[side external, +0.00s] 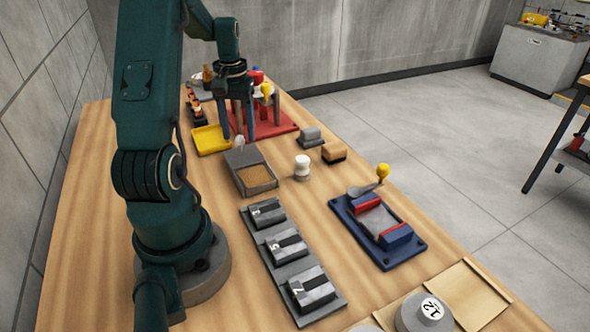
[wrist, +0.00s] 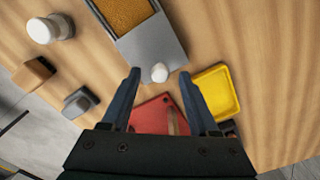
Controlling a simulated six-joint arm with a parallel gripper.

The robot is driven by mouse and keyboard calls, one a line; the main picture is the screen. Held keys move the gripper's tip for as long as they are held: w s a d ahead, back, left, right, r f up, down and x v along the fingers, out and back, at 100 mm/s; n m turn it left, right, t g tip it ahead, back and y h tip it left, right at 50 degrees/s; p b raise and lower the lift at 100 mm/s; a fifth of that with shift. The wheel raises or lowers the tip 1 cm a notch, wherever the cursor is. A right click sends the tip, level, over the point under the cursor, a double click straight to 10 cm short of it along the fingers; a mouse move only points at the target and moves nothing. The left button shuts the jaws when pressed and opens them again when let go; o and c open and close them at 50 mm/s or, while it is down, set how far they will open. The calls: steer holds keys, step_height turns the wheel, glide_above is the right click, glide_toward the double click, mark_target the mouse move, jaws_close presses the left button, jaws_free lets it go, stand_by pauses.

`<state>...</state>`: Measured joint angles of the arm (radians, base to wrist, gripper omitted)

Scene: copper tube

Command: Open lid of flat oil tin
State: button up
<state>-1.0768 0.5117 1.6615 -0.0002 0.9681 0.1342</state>
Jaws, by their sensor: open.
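The flat tin (side external: 262,188) is a grey rectangular box on the bench, with tan, grainy contents showing in its open part; it also shows at the top of the wrist view (wrist: 122,45). A flat grey lid (side external: 243,156) with a small white knob (side external: 239,143) covers the end nearer my gripper. In the wrist view the lid (wrist: 160,45) has the knob (wrist: 160,73) at its edge. My gripper (side external: 237,138) points down with its fingers apart and empty. In the wrist view the knob appears between the fingertips (wrist: 158,76); exact height and contact cannot be told.
A yellow tray (side external: 211,139) lies close beside the fingers. A red base (side external: 275,130) with posts stands behind them. A white jar (side external: 302,167), a grey block (side external: 310,137) and a brown block (side external: 334,151) stand right of the tin.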

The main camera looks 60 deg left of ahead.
mark_target(242, 136)
steer(key=shift+r, duration=2.25)
steer(key=shift+w+d+r, duration=0.1)
steer(key=shift+w+d, duration=0.1)
steer(key=shift+w, duration=0.1)
steer(key=w+d+r+m+t+y, duration=0.1)
steer(key=w+d+r+m, duration=0.25)
steer(key=d, duration=0.35)
steer(key=w+d+r+m+t+y, duration=0.1)
steer(key=w+d+r+m+t, duration=0.15)
steer(key=d+r, duration=0.4)
steer(key=s+d+f+m+t+h, duration=0.1)
steer(key=s+d+f+m, duration=0.1)
steer(key=s+d, duration=0.2)
steer(key=s+d+f+m+t+h, duration=0.1)
steer(key=s+d, duration=0.3)
steer(key=d, duration=0.7)
steer(key=shift+s+f+m, duration=0.4)
steer(key=shift+f+m, duration=0.45)
steer(key=shift+m, duration=0.05)
